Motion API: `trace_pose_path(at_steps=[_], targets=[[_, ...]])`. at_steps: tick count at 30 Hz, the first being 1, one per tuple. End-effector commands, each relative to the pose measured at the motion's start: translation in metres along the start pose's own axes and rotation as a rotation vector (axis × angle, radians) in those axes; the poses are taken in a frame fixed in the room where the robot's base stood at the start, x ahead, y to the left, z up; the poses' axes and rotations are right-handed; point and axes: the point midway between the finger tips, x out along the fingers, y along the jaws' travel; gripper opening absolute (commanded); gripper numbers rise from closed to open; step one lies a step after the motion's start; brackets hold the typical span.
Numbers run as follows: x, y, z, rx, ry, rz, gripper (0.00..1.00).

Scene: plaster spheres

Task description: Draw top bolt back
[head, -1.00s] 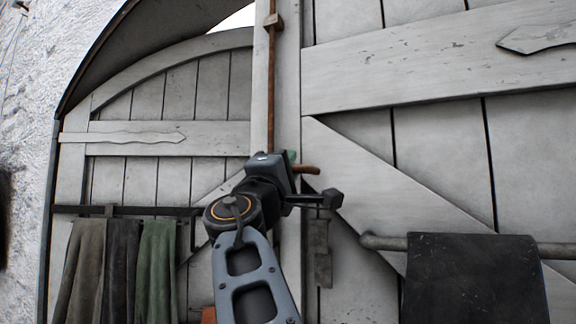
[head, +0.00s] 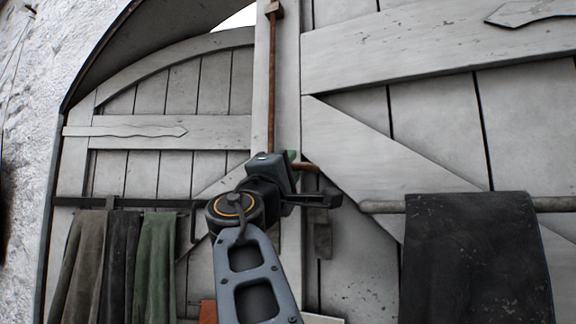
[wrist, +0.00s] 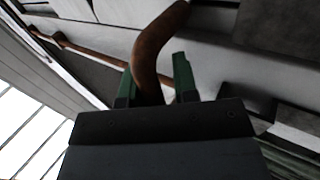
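The top bolt is a rusty brown upright rod (head: 271,90) on the middle stile of the door. Its bent handle (head: 306,167) sticks out to the right at the lower end. My gripper (head: 292,165) is at this handle. A slim gap seems to show on the right finger's side. The rod's lower end is hidden behind my gripper in the head view.
A bracket (head: 274,9) guides the rod high up. Cloths (head: 155,265) hang from a dark rail at left. A black cloth (head: 475,255) hangs from a bar (head: 382,206) at right. A small dark plate (head: 322,240) is on the door below my gripper.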

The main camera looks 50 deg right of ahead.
Motion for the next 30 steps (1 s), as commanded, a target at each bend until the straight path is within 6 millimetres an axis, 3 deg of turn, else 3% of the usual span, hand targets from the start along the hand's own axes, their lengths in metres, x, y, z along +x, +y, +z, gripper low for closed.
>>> trace_pose_path(at_steps=[6,16,30], targets=[[0.000,0.000,-0.001,-0.001,0.001,0.001,0.42],[-0.009,0.000,-0.001,0.001,0.004,0.004,0.42],[-0.093,-0.002,-0.001,0.006,0.008,0.003,0.42]])
